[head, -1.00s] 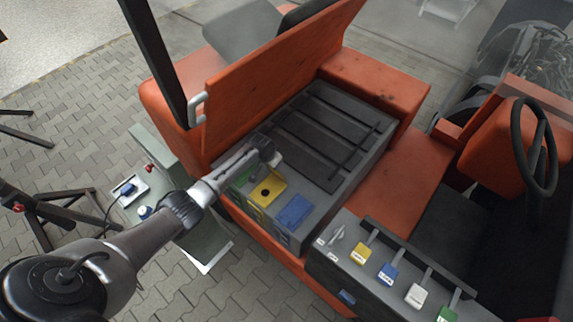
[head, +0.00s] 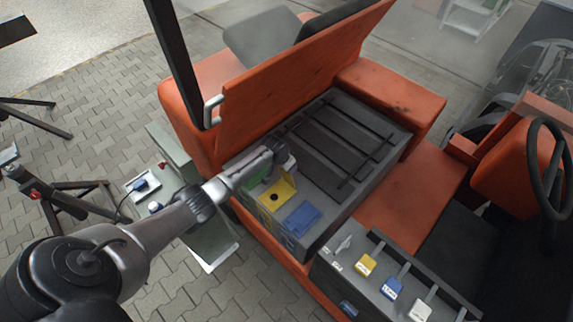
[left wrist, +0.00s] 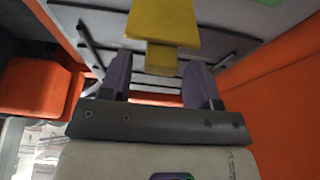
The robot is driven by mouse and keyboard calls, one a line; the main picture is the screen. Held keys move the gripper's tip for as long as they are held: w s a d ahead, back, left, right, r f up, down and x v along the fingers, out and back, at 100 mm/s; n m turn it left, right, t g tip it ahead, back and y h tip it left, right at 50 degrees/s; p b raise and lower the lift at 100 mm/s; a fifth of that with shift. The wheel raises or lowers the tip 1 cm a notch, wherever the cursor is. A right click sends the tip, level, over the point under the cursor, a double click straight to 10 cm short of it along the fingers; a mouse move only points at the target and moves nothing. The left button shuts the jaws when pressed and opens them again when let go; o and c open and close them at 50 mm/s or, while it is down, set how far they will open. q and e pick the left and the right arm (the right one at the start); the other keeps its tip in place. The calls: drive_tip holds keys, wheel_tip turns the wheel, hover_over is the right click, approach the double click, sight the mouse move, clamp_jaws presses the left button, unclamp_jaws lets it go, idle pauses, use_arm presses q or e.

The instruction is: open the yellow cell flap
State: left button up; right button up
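The yellow cell flap (head: 290,181) is on the grey battery box, between a green flap and a blue flap. Its far edge looks tilted up beside my left gripper (head: 286,164); a dark round spot shows on the yellow area below. In the left wrist view the yellow flap (left wrist: 165,22) fills the top middle. Its narrow tab (left wrist: 162,59) reaches down between the two purple fingers of my left gripper (left wrist: 161,82). The fingers are apart, with a gap visible beside the tab. My right gripper is not in view.
The blue flap (head: 302,217) lies closed nearby; the green flap (head: 257,182) is partly behind my arm. An orange backrest (head: 300,78) rises behind the box. A grey console (head: 345,280) with coloured tags stands at the front right.

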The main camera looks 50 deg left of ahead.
use_arm(q)
drive_tip(key=shift+s+r, duration=0.15)
drive_tip(key=shift+r, duration=0.4)
drive_tip(key=p+v, duration=0.1)
drive_tip(key=v, duration=1.1)
drive_tip(key=shift+s+r, duration=0.2)
drive_tip(key=shift+r, duration=0.05)
